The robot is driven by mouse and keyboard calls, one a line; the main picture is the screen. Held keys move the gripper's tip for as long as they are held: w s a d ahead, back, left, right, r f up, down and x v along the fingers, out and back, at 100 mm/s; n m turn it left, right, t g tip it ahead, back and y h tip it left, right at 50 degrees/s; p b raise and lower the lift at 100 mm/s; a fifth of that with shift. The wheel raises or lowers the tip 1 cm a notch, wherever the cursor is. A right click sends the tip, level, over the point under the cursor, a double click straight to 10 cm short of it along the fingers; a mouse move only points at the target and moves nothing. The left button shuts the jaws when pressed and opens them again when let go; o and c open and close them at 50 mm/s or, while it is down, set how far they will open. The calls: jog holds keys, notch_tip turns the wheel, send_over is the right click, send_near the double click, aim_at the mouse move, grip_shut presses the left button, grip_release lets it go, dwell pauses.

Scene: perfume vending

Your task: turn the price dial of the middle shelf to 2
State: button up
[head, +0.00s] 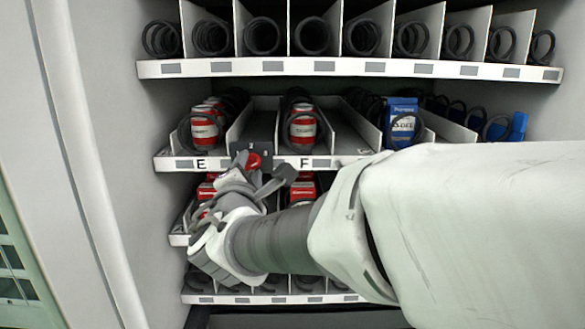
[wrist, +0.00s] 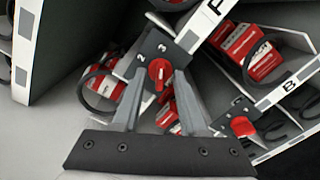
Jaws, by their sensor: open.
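The price dial (wrist: 159,73) is a red knob on a dark plate (wrist: 152,47) marked 2 and 3. In the head view the dial (head: 253,161) shows at the front edge of the middle shelf (head: 330,162), between labels E and F. My gripper (wrist: 161,76) is open, with one grey finger on each side of the dial. I cannot tell whether either finger touches it. In the head view my gripper (head: 262,172) is just in front of the dial and partly hides the plate. The knob's exact setting is not clear.
A second red dial (wrist: 242,126) sits on the lower shelf near label B, right of my gripper. Red cans (head: 303,126) and a blue box (head: 401,120) stand in coil lanes. The upper shelf (head: 350,67) is above. The cabinet's side wall (head: 105,130) is on the left.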

jog(key=shift+c, duration=0.3)
grip_shut()
jog(key=shift+n, duration=0.4)
jog(key=n, duration=0.4)
jog(key=shift+n+b, duration=0.35)
jog(key=shift+n, duration=0.05)
jog(key=n+p, duration=0.1)
jog(key=n, duration=0.5)
jog(key=shift+o, duration=0.3)
grip_release()
